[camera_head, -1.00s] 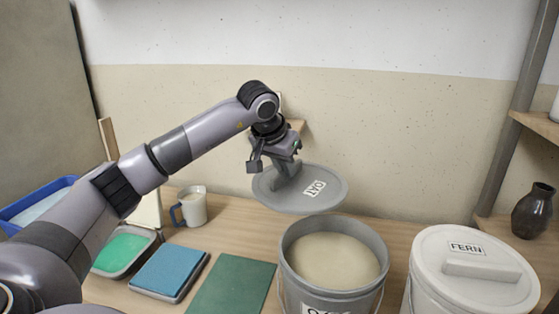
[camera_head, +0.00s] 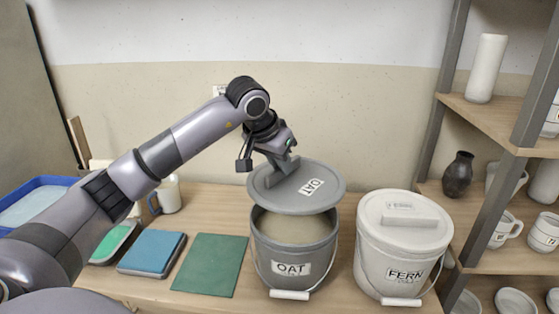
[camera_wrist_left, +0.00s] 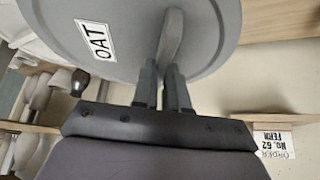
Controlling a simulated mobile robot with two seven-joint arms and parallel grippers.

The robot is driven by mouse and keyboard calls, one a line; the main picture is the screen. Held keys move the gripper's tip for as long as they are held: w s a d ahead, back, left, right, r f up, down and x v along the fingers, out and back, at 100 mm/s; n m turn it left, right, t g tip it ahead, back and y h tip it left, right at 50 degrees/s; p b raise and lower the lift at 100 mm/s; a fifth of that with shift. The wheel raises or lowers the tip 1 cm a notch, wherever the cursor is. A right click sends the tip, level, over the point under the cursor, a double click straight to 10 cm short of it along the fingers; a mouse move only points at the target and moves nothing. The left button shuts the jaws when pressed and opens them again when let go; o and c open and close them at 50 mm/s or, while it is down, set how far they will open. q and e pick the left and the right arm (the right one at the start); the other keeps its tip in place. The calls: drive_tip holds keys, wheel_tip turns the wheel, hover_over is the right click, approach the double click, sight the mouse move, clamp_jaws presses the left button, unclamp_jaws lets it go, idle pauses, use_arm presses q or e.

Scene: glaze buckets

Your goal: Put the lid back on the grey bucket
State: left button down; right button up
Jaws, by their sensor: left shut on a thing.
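The grey bucket (camera_head: 293,247) stands on the table with an OAT label on its front and pale glaze inside. Its round grey lid (camera_head: 325,203), also labelled OAT, is held tilted above the bucket, over its back part. The front of the opening shows below the lid's edge. My left gripper (camera_head: 283,165) is shut on the lid's upright handle. In the left wrist view, both fingers (camera_wrist_left: 168,88) pinch the handle, and the lid (camera_wrist_left: 120,40) fills the top. Whether the lid touches the rim at the back is hidden. My right gripper is not in view.
A white FERN bucket (camera_head: 404,250) with its lid on stands just right of the grey one. A green mat (camera_head: 209,265), a blue sponge-like block (camera_head: 152,251) and a mug (camera_head: 168,195) are to the left. Shelves with pottery (camera_head: 457,174) rise at the right.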

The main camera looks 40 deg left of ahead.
sight(280, 178)
use_arm(q)
drive_tip(key=shift+f+b, duration=0.45)
drive_tip(key=shift+f, duration=0.2)
wheel_tip(280, 178, down, 3)
drive_tip(key=b, duration=0.3)
drive_tip(key=shift+f, duration=0.1)
drive_tip(key=shift+f+b, duration=0.45)
drive_tip(key=shift+f, duration=0.4)
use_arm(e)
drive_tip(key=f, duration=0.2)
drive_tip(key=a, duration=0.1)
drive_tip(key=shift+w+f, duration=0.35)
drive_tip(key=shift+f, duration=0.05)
use_arm(q)
drive_tip(key=shift+a, duration=0.1)
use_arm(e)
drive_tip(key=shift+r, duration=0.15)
use_arm(q)
drive_tip(key=shift+f, duration=0.4)
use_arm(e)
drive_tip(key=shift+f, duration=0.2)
use_arm(q)
drive_tip(key=shift+f, duration=0.45)
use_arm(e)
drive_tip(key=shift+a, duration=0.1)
